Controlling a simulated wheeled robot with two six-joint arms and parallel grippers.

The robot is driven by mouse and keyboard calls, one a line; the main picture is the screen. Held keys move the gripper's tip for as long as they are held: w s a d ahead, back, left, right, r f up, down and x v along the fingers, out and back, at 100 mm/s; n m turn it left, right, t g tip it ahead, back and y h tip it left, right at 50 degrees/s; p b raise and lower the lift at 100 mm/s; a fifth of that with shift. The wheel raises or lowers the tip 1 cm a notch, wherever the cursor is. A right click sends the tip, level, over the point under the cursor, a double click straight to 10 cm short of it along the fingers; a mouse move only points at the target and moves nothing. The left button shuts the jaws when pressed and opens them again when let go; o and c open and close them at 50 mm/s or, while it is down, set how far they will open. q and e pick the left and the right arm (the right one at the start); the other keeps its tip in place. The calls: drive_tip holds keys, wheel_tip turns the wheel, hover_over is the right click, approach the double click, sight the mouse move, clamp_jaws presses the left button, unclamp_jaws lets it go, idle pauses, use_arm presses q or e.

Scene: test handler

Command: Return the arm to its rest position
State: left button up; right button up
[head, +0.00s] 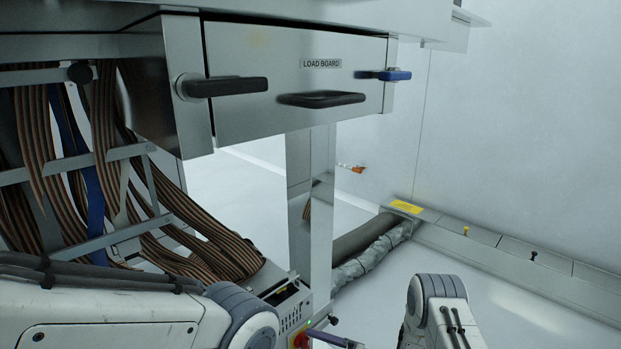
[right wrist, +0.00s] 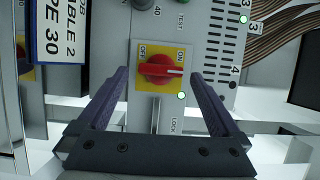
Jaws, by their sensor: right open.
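My right gripper (right wrist: 158,76) is open, its two purple fingers on either side of a red rotary knob (right wrist: 158,71) in the right wrist view. The knob sits on a yellow plate with OFF and ON labels, and its white mark points towards the ON side. I see no clear contact between fingers and knob. In the head view one purple finger shows at the bottom edge beside the control box (head: 291,312). My right arm (head: 440,312) is at the lower right. My left arm (head: 110,318) comes in from the left; its gripper is out of view.
A metal drawer marked LOAD BOARD (head: 290,85) with black and blue handles hangs above. Striped ribbon cables (head: 205,245) fill the left side. A metal post (head: 310,200) and thick hoses (head: 365,245) stand behind the control box. Floor at the right is clear.

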drive_tip(key=p+v, duration=0.3)
drive_tip(key=v, duration=0.8)
drive_tip(key=w+a+n, duration=0.1)
drive_tip(key=a, duration=0.2)
drive_tip(key=w+a+n+h+b, duration=0.1)
drive_tip(key=a, duration=0.3)
drive_tip(key=w+a+n+b, duration=0.1)
drive_tip(key=w+a, duration=0.1)
drive_tip(key=a, duration=0.1)
drive_tip(key=shift+w+a+r, duration=0.1)
drive_tip(key=shift+a+r, duration=0.15)
drive_tip(key=shift+r, duration=0.05)
drive_tip(key=n+t+h+b, duration=0.1)
drive_tip(key=n+h+b, duration=0.1)
drive_tip(key=n+b, duration=0.1)
drive_tip(key=n+h+b, duration=0.2)
drive_tip(key=n+b, duration=0.1)
drive_tip(key=b, duration=0.1)
drive_tip(key=s+a+n+t+h+b, duration=0.1)
drive_tip(key=n+b, duration=0.3)
drive_tip(key=shift+r+t+h+b, duration=0.2)
drive_tip(key=shift+t+h+b, duration=0.1)
drive_tip(key=shift+h, duration=0.1)
drive_tip(key=p+v, duration=0.2)
drive_tip(key=v, duration=0.1)
drive_tip(key=shift+r, duration=0.35)
drive_tip(key=shift+s+d, duration=0.3)
drive_tip(key=shift+s, duration=0.05)
